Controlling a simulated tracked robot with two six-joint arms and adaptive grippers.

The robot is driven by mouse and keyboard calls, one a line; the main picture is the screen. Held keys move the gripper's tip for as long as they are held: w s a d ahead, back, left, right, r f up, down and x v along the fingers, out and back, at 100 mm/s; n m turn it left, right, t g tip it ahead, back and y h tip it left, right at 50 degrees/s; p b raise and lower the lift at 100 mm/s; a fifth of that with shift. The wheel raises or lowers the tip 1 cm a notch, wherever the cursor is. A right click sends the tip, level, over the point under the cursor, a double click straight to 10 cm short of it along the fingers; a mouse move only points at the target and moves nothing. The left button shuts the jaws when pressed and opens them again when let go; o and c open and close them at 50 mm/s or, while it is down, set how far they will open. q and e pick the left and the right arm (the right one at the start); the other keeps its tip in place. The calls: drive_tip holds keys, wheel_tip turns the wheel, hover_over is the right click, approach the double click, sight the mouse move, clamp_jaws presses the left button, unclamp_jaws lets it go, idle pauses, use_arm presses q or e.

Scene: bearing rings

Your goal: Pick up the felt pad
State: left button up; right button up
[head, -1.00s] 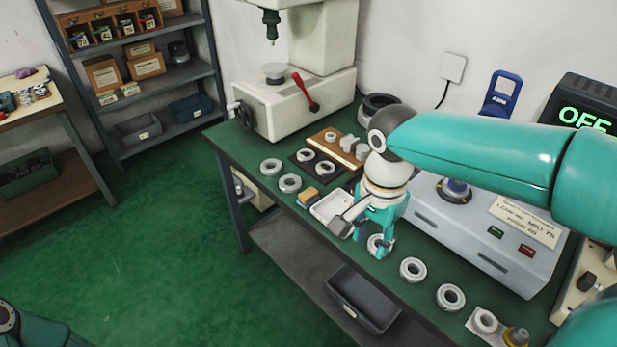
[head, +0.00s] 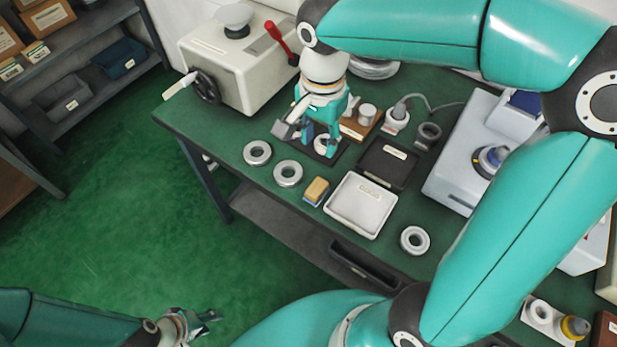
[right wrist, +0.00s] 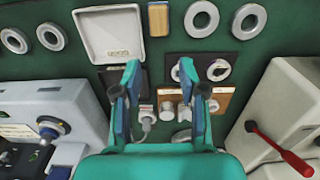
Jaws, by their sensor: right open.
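A small tan block with a blue lower layer (head: 315,190), the likeliest felt pad, lies on the green bench left of the white tray (head: 336,212). It also shows at the top of the right wrist view (right wrist: 158,19). My right gripper (head: 312,142) is above the dark mat (head: 336,158), behind the block and apart from it. In the right wrist view its fingers (right wrist: 160,68) are spread with nothing between them. It partly hides the mat and a ring (head: 322,146). My left gripper (head: 206,322) is low at the left, away from the bench; its jaw gap is unclear.
Two rings (head: 257,152) (head: 288,173) lie left of the block, and another ring (head: 415,240) lies right of the white tray. A black tray (head: 387,163), a wooden board with metal parts (head: 355,130) and a press (head: 235,65) stand behind. Bench around the block is mostly clear.

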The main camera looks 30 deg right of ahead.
hover_over(316, 186)
drive_tip(key=f, duration=0.9)
drive_tip(key=shift+d+f, duration=0.2)
drive_tip(key=shift+f, duration=0.2)
drive_tip(key=shift+s+a+f, duration=0.1)
drive_tip(key=shift+f, duration=1.45)
drive_tip(key=shift+a+f, duration=0.1)
drive_tip(key=shift+f, duration=1.45)
clamp_jaws()
drive_tip(key=shift+r, duration=0.1)
wheel_tip(316, 186, up, 20)
drive_tip(key=shift+p, duration=0.4)
